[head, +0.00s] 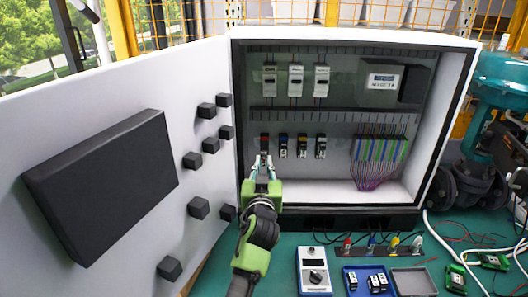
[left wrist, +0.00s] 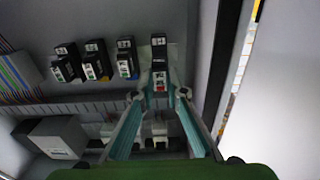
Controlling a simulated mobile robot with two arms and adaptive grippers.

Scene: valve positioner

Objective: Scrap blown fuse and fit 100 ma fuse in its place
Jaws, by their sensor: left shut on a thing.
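My left gripper (head: 263,160) reaches into the open cabinet at the leftmost fuse module of the lower row (head: 264,141). Whether the gripped part is seated or drawn out cannot be told. Three similar modules (left wrist: 95,60) stand beside it, one with a blue patch. In the head view, small black-and-white fuses (head: 376,283) lie in a blue tray (head: 347,281) on the bench. My right gripper is not in view.
An empty grey tray (head: 413,281) lies right of the blue tray. A tester with a dial (head: 314,272) stands to its left. Coloured leads (head: 371,243) lie before the cabinet. The open door (head: 80,90) with black blocks bounds the left; a teal valve (head: 500,90) stands right.

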